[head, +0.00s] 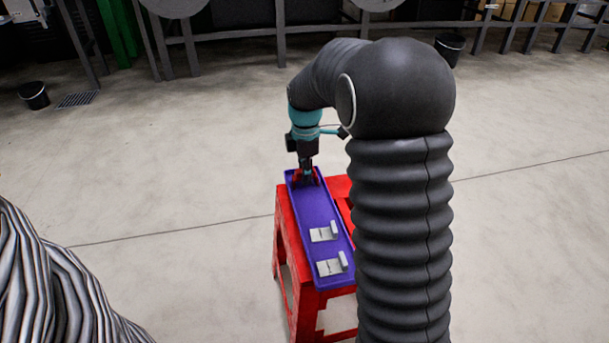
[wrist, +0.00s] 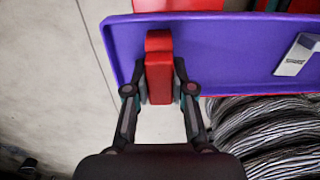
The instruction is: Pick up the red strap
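The red strap (wrist: 159,70) shows in the wrist view as a red, block-like piece near the left end of the purple tray (wrist: 232,45), reaching across the tray's near edge in the picture. My gripper (wrist: 160,78) has one finger on each side of the strap, and both fingertips appear to press against it. In the head view my gripper (head: 307,176) points down at the far end of the tray (head: 315,212), with red parts of the strap (head: 297,176) showing beside it. Whether the strap is clear of the tray floor is hard to tell.
The tray lies on a red stand (head: 288,245). Two light grey pieces (head: 323,233) (head: 332,265) sit in its nearer part. Grey ribbed cable or hose (wrist: 270,130) lies close by in the wrist view. Open concrete floor surrounds the stand.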

